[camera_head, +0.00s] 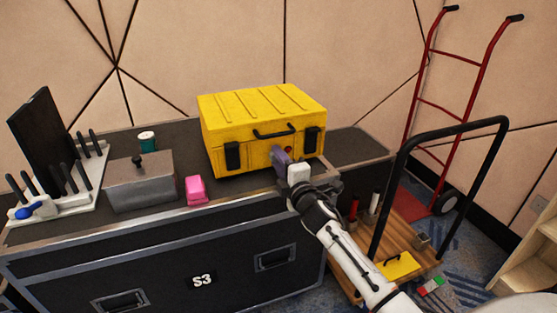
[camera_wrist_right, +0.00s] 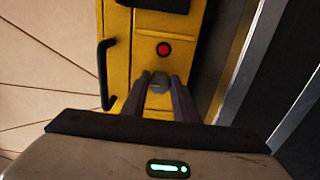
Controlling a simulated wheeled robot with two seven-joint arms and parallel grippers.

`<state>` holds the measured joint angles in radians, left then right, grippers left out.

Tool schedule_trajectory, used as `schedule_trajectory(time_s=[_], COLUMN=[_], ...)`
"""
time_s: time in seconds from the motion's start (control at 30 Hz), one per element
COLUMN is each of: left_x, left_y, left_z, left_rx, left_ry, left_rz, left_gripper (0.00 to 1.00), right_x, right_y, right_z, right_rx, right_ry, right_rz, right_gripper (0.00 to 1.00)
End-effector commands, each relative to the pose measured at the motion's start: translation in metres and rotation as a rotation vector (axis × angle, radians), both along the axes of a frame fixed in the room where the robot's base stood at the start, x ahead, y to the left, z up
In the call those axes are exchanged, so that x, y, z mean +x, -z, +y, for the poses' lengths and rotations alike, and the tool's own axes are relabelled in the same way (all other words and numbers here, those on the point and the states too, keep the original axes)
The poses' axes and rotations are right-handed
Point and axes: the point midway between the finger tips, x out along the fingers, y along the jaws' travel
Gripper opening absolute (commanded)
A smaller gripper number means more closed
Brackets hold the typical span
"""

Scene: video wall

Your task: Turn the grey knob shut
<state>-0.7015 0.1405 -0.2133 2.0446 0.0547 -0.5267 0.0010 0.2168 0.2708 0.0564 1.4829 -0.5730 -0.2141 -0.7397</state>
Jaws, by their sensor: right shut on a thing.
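The grey knob (camera_wrist_right: 160,83) sits on the front of a yellow case (camera_head: 262,103), just beside a red button (camera_wrist_right: 163,49), in the right wrist view. My right gripper (camera_wrist_right: 161,90) is shut on the grey knob, with one finger on each side of it. In the head view my right gripper (camera_head: 283,160) reaches the case's lower front and hides the knob. The red button (camera_head: 289,149) shows just above the gripper there. The knob's turn angle is hard to tell. My left gripper is not in view.
The case stands on a black flight case (camera_head: 200,262) marked S3. A grey metal box (camera_head: 140,185), a pink block (camera_head: 195,189) and a white rack (camera_head: 75,198) stand left. A cart with a black handle (camera_head: 450,128) and a red hand truck (camera_head: 430,103) stand right.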

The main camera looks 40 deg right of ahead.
Motion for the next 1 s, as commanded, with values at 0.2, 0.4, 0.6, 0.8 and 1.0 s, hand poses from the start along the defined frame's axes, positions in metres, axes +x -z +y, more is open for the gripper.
schedule_trajectory(time_s=[0.2,0.4,0.6,0.8,1.0], left_x=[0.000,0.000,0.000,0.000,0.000], left_y=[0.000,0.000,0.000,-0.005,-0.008], left_z=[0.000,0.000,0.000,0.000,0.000], left_rx=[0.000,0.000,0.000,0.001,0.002], left_ry=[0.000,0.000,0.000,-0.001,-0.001], left_rz=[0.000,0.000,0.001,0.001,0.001], left_gripper=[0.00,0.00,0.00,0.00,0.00], right_x=[0.000,0.000,-0.003,-0.030,-0.069], right_y=[0.000,0.000,0.000,0.000,0.000], right_z=[-0.001,0.000,0.001,0.007,0.016], right_rx=[0.002,0.000,0.000,0.001,0.001], right_ry=[0.002,0.001,0.000,0.000,0.001], right_rz=[0.001,0.001,0.001,0.003,0.002], right_gripper=[0.35,0.44,0.44,0.44,0.44])
